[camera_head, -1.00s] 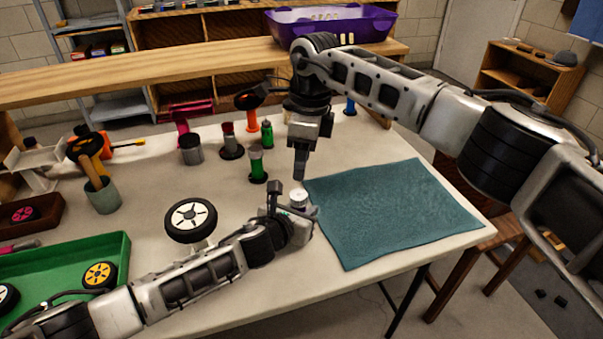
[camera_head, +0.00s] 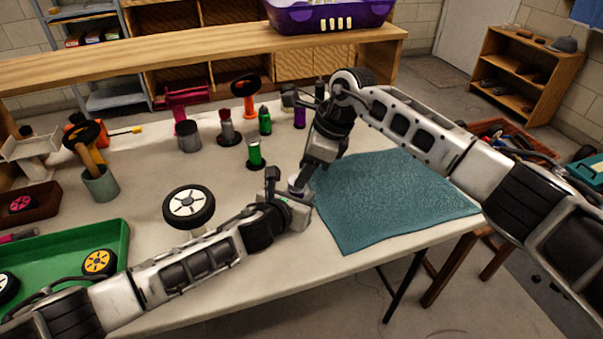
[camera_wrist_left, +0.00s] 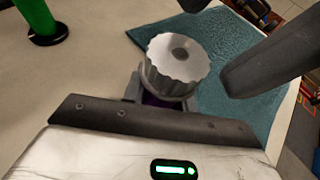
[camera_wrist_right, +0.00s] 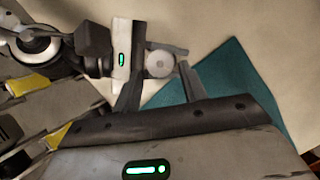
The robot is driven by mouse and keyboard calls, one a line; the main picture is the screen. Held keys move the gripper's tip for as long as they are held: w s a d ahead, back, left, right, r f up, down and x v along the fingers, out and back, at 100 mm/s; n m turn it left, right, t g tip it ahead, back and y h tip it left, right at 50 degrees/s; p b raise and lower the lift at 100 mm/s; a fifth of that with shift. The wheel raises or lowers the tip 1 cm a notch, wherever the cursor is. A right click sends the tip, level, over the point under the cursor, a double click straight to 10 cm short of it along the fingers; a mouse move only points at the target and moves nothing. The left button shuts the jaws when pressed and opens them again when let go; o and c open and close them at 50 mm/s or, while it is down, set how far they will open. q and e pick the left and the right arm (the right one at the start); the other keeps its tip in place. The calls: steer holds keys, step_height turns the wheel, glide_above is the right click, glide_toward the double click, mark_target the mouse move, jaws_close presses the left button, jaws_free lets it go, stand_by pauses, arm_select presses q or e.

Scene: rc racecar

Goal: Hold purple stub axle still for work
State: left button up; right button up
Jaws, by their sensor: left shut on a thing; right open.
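The purple stub axle (camera_wrist_left: 152,99) shows as a small purple patch under a grey ribbed cap (camera_wrist_left: 172,66) in the left wrist view; most of it is hidden. My left gripper (camera_head: 297,196) is shut on it at the near side of the table. The cap also shows from above in the right wrist view (camera_wrist_right: 159,64). My right gripper (camera_wrist_right: 160,74) is open and comes down over the cap from above. In that view the cap lies between its fingertips, with gaps on both sides. In the head view my right gripper (camera_head: 302,177) hides part of the axle.
A teal mat (camera_head: 390,200) lies right of the grippers. A white-rimmed wheel (camera_head: 188,206) stands behind my left forearm. Green (camera_head: 254,152) and purple (camera_head: 299,117) upright parts stand farther back. A green tray (camera_head: 112,238) with wheels lies at left.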

steer(key=shift+x, duration=1.15)
steer(key=c, duration=0.7)
steer(key=m+t, duration=0.1)
steer(key=m, duration=0.2)
steer(key=shift+s+m+h, duration=0.15)
steer(key=shift+m+h, duration=0.15)
steer(key=shift+h, duration=0.1)
steer(key=shift+s+a+m+t+h, duration=0.15)
steer(key=shift+m+t, duration=0.25)
steer(key=shift+m, duration=0.6)
steer(key=shift+m+t+h, duration=0.25)
steer(key=shift+m+t, duration=0.15)
steer(key=shift+m, duration=0.6)
